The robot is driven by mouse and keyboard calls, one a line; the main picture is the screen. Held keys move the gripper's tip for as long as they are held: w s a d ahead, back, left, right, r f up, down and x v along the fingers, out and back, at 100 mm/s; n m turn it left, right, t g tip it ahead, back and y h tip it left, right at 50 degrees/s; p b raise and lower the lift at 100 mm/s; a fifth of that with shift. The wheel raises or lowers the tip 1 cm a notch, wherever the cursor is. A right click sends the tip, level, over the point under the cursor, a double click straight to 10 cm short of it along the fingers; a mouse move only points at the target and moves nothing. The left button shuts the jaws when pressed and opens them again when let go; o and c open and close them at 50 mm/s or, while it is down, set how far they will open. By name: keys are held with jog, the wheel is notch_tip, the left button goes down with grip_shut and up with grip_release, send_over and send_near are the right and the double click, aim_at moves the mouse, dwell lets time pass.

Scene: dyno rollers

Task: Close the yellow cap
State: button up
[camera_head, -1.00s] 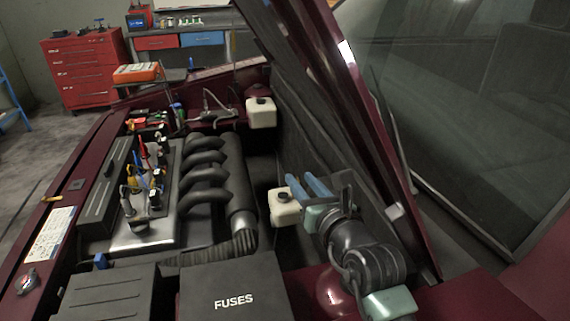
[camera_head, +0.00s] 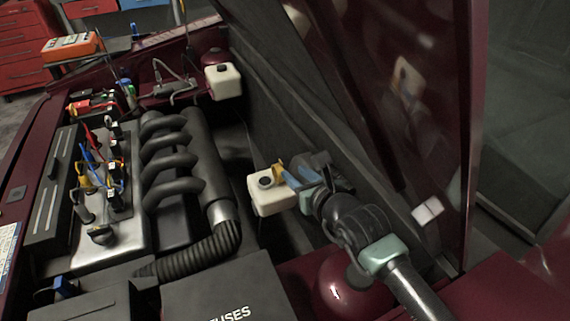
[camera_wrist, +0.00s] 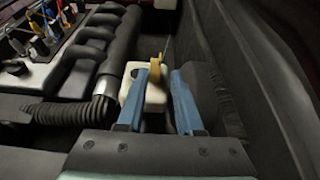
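A white reservoir tank (camera_head: 271,201) sits against the inner side of the engine bay; it also shows in the wrist view (camera_wrist: 156,97). Its round dark opening (camera_head: 265,181) faces up. The yellow cap (camera_head: 278,169) stands raised at the side of the opening nearest my gripper. In the wrist view the cap (camera_wrist: 155,73) shows upright, between and just beyond my blue fingertips. My gripper (camera_head: 287,176) is open, with its fingers apart and nothing held. Whether a fingertip touches the cap is unclear.
A second white tank (camera_head: 223,82) sits farther back. The engine (camera_head: 180,165) with black intake pipes lies left of the tank, and a ribbed hose (camera_head: 203,253) runs in front. The fuse box (camera_head: 230,295) is nearest. The raised dark red hood (camera_head: 420,120) stands close on the right.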

aim_at(281, 162)
jog(key=b+x, duration=0.1)
jog(key=x, duration=0.5)
jog(key=shift+w+a+f, duration=0.1)
jog(key=shift+w+a, duration=0.05)
jog(key=shift+w, duration=0.2)
grip_shut()
dwell(1.1)
